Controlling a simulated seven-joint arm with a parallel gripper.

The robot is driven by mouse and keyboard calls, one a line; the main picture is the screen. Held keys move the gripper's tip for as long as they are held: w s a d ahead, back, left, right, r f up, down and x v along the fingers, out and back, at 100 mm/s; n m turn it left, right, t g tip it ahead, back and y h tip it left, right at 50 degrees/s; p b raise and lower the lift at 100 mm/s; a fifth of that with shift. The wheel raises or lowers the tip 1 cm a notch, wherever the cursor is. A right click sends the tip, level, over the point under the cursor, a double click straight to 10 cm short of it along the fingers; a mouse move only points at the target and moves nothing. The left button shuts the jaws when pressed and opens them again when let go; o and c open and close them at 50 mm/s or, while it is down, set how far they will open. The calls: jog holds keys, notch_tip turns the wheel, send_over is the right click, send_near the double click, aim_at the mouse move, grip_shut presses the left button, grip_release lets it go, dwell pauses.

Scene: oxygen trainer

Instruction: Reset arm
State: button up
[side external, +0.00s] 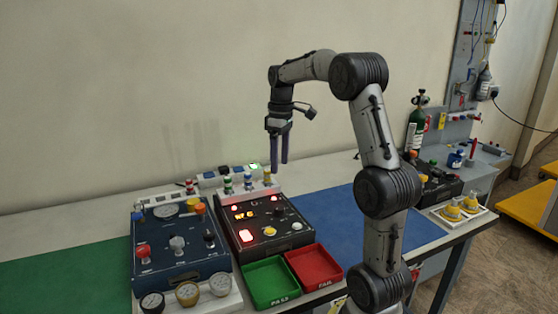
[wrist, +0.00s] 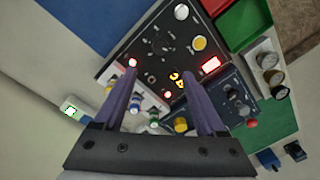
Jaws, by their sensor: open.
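My gripper (side external: 278,150) hangs fingers down above the back of the bench, over the far edge of the black control panel (side external: 243,218). Its two purple fingers are apart with nothing between them. In the wrist view my gripper (wrist: 160,95) is also open and empty, and the black panel (wrist: 150,48) with lit red and amber indicators lies beyond the fingertips. A row of small coloured fittings (wrist: 152,118) shows between and below the fingers.
A blue panel (side external: 177,252) with knobs and several gauges stands left of the black one. Green (side external: 269,283) and red (side external: 314,266) trays lie in front. A green gas cylinder (side external: 416,125) stands at the right. The blue mat (side external: 335,212) has free room.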

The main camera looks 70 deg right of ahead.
jog(key=s+a+r+n+t, duration=0.1)
jog(key=a+r, duration=0.2)
jog(key=a, duration=0.3)
jog(key=a+r+n+t+h, duration=0.1)
jog(key=a+r+n, duration=0.1)
jog(key=a, duration=0.5)
jog(key=s+a+r+n+t, duration=0.1)
jog(key=a+r, duration=0.2)
jog(key=a, duration=0.3)
jog(key=s+a+f+m+t, duration=0.2)
jog(key=s+a+f+m, duration=0.1)
jog(key=s+a+f, duration=0.5)
jog(key=shift+s+a+f+t, duration=0.3)
jog(key=shift+s, duration=1.35)
